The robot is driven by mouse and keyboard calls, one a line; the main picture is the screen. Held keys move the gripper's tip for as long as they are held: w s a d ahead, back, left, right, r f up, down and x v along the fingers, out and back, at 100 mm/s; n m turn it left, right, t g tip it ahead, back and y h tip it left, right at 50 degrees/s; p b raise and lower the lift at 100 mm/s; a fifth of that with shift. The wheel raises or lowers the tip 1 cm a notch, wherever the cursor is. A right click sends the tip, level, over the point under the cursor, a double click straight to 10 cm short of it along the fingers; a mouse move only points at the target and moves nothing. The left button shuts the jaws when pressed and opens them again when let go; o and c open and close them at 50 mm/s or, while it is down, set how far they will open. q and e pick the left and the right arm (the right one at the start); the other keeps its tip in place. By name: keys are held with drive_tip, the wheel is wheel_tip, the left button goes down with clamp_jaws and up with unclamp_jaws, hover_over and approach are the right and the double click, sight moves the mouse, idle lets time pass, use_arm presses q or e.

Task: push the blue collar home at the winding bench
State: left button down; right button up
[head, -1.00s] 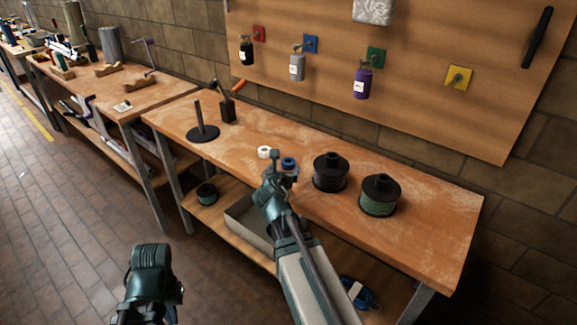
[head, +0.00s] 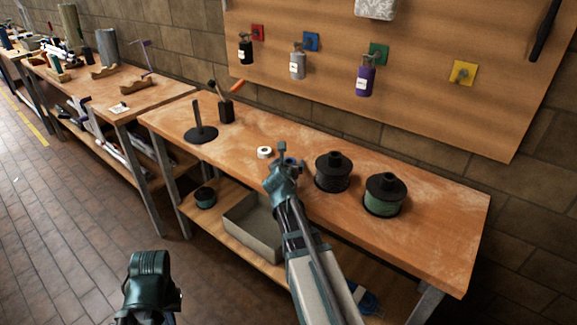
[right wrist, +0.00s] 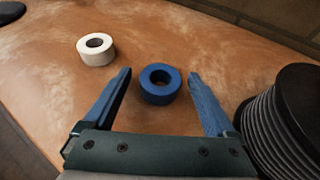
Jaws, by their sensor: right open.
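The blue collar (right wrist: 160,84) is a ring lying flat on the winding bench (right wrist: 150,30). In the right wrist view it is between the spread fingers of my right gripper (right wrist: 160,92), with space visible on both sides. In the head view my right gripper (head: 291,157) is low over the bench (head: 420,238) and mostly hides the collar. A black round base with an upright post (head: 200,132) stands at the bench's left end. A dark part of my left arm shows at the lower left; its gripper fingers are not visible.
A white ring (head: 264,152) lies just left of my right gripper. Two dark spools (head: 332,172) (head: 384,195) stand close on its right. A black holder with an orange-handled tool (head: 227,110) is near the post. A grey bin (head: 253,228) sits on the lower shelf.

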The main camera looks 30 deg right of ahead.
clamp_jaws()
idle(0.3)
drive_tip(key=shift+r, duration=0.1)
